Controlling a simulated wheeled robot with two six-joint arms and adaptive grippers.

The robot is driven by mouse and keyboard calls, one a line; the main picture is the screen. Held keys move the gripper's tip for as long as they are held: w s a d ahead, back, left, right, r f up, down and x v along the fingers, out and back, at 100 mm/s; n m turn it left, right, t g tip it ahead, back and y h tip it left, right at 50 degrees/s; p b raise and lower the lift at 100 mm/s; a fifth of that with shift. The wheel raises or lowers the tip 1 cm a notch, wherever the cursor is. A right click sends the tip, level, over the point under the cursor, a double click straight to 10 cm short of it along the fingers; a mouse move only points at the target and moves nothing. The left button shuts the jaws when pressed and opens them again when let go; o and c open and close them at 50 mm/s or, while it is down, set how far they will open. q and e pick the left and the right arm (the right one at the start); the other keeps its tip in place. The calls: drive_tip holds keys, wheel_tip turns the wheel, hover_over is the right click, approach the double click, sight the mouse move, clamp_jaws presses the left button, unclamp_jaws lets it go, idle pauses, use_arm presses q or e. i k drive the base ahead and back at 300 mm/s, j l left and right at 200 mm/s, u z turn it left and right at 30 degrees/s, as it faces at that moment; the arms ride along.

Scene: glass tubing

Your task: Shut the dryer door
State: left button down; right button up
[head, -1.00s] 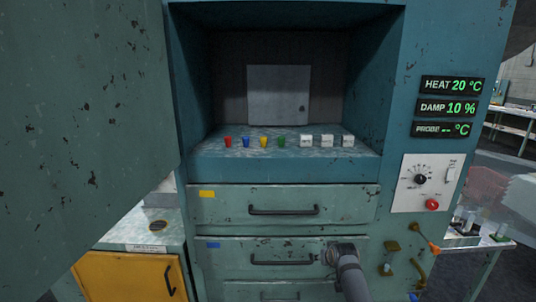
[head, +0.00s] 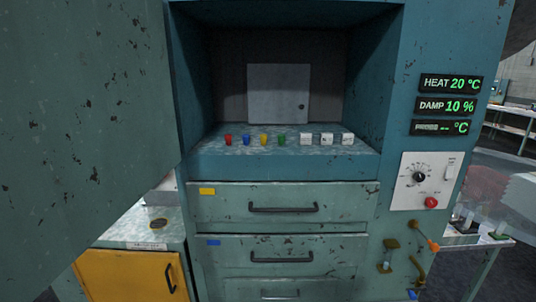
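The dryer (head: 400,130) is a worn teal cabinet with an open chamber in its upper middle. Its door appears to be the large chipped green panel (head: 85,110) that fills the left of the head view, swung open toward me. Inside the chamber, a small grey panel (head: 278,94) is set in the back wall. A row of red, blue, yellow and green cups (head: 263,139) and several small white blocks (head: 327,139) stands on the chamber floor. Neither gripper shows in the head view.
Drawers (head: 290,208) with dark handles lie below the chamber, all shut. A yellow cabinet door (head: 128,272) is at lower left. A dial panel (head: 425,181) and green readouts (head: 450,84) are on the right. A side table with small items (head: 470,238) stands at lower right.

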sight(88, 126)
drive_tip(key=k+j, duration=0.2)
drive_tip(key=k, duration=0.15)
drive_tip(key=j+z, duration=0.1)
drive_tip(key=j, duration=0.45)
drive_tip(key=k+j+z, duration=0.1)
drive_tip(key=j, duration=0.4)
drive_tip(key=k+j+z, duration=0.15)
drive_tip(key=j, duration=0.35)
drive_tip(key=k+j+z, duration=0.1)
drive_tip(key=j, duration=0.45)
drive_tip(key=i+j, duration=0.2)
drive_tip(key=j, duration=0.2)
